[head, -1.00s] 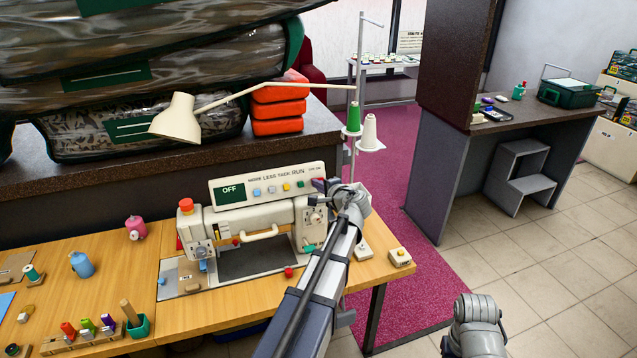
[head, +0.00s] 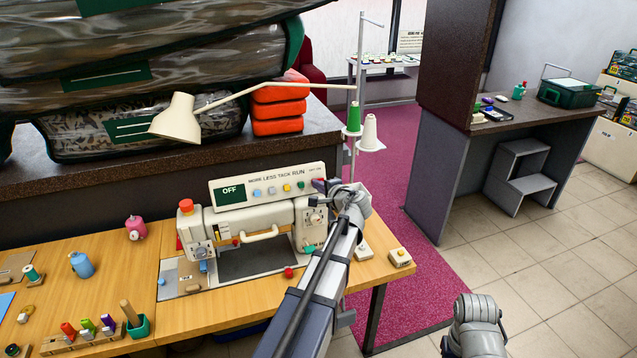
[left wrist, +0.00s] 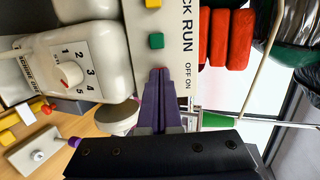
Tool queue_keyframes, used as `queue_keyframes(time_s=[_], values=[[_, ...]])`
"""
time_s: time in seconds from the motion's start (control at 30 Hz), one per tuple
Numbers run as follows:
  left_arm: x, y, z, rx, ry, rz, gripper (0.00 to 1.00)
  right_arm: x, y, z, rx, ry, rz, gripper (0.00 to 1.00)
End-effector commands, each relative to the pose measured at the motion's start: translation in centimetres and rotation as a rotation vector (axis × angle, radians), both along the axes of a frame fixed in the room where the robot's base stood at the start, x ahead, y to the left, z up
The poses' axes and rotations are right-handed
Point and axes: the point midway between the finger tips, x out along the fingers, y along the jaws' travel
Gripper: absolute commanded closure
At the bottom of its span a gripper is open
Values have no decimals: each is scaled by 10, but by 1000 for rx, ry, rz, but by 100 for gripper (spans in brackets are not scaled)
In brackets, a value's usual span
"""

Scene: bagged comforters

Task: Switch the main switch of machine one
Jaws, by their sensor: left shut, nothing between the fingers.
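A cream sewing machine (head: 250,228) stands on the wooden table. Its top panel (head: 265,186) carries a green display (head: 231,194) reading OFF and a row of coloured buttons. The OFF ON label (left wrist: 188,78) at the panel's right end shows in the left wrist view. My left gripper (head: 321,185) is shut and empty, its purple fingertips (left wrist: 160,74) at that end of the panel, close to the label. The switch itself is hidden behind the fingers, and I cannot tell whether they touch it.
A lamp (head: 178,119) and thread stand (head: 353,116) rise behind the machine. Bagged comforters (head: 130,125) and orange bundles (head: 278,110) lie on the back counter. A small button box (head: 400,257) sits at the table's right edge. The floor to the right is open.

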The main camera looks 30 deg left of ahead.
Motion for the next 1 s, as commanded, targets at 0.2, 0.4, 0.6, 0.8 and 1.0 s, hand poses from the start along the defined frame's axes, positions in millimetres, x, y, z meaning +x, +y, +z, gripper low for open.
queue_keyframes(time_s=[0.2,0.4,0.6,0.8,1.0], values=[[-10,-16,8,0,-1,-3,100,0,0,7,0,0,0,100],[-20,-32,13,1,0,-3,100,0,0,13,0,0,0,100],[-24,-38,15,0,-1,-2,100,0,0,15,0,0,0,100],[-24,-38,15,0,-1,-2,100,0,0,14,0,0,0,100],[-35,-56,23,1,-1,-4,100,0,0,23,0,0,0,100]])
